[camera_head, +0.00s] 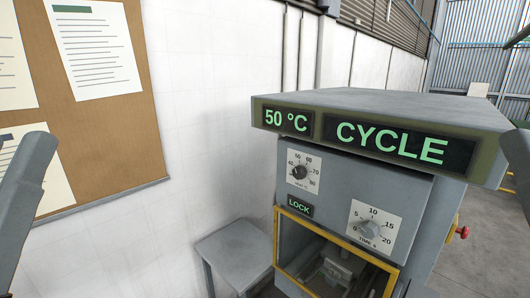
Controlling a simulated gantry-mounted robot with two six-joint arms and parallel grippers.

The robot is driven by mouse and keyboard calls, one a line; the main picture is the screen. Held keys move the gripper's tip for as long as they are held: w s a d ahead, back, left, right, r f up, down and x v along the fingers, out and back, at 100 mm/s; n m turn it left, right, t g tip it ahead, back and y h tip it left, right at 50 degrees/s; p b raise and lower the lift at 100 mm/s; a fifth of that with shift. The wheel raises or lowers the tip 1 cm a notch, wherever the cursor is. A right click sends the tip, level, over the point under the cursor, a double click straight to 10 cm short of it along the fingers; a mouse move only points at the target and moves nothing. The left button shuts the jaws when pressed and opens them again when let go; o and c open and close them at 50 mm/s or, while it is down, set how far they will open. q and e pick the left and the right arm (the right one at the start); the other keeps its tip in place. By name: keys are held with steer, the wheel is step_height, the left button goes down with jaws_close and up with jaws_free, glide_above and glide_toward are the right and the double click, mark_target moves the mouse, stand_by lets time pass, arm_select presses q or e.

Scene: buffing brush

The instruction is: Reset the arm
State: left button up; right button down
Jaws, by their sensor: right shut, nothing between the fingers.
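Grey links of my own arms show at the left and right edges of the head view. No fingertips of either gripper show, so I cannot see what the grippers are near. A grey machine (390,103) stands at the centre right. Its lit displays read "50 °C" (287,120) and "CYCLE" (391,143). A temperature dial (299,172) and a time dial (369,229) sit on its front. A green "LOCK" sign (300,208) is above a yellow-framed window (283,250). A metal fixture (335,268) shows inside, partly hidden by the frame.
A small grey table (238,252) stands left of the machine against the white wall (205,100). A brown board (130,140) with paper sheets hangs on the wall. A red knob (462,232) sticks out of the machine's right side.

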arm_select(q)
step_height(320, 180, up, 16)
steer(key=p, duration=1.3)
steer(key=shift+r, duration=0.2)
arm_select(e)
step_height(320, 180, up, 16)
steer(key=shift+y, duration=0.3)
